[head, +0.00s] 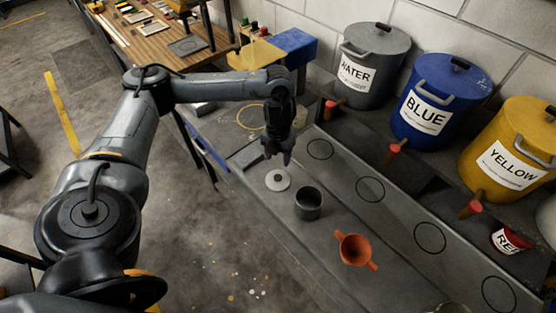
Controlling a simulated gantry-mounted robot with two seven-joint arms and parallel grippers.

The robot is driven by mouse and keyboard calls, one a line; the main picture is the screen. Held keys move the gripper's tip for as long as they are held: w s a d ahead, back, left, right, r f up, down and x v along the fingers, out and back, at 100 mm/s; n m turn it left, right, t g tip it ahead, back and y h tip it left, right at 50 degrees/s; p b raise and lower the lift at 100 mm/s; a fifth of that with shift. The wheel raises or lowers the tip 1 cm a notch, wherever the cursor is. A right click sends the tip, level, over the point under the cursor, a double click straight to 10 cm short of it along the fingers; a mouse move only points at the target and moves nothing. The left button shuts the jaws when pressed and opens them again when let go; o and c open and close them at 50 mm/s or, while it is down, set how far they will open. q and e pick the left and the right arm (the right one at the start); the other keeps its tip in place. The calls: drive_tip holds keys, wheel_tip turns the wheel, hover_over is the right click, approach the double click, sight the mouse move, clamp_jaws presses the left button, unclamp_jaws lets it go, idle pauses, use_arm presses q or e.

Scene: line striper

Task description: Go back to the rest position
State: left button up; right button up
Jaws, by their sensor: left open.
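In the head view my left gripper (277,157) points down over the grey bench (327,228), its arm coming in from the left. It looks empty, with its fingertips a little above or behind a round light-grey disc (277,180) with a dark centre. The small size makes the finger gap hard to see. A dark grey cup (308,203) stands to the right of the disc. An orange two-handled vessel (355,250) is further right, apart from the gripper. My right gripper is not in view.
Grey WATER (372,52), blue BLUE (437,88) and yellow YELLOW (512,135) drums with taps stand along the wall. A can labelled RED (510,240) is at the right. Circles mark the bench. A wooden table (160,42) stands behind my arm. Floor at left is mostly clear.

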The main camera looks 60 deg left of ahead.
use_arm(q)
drive_tip(key=shift+r, duration=0.45)
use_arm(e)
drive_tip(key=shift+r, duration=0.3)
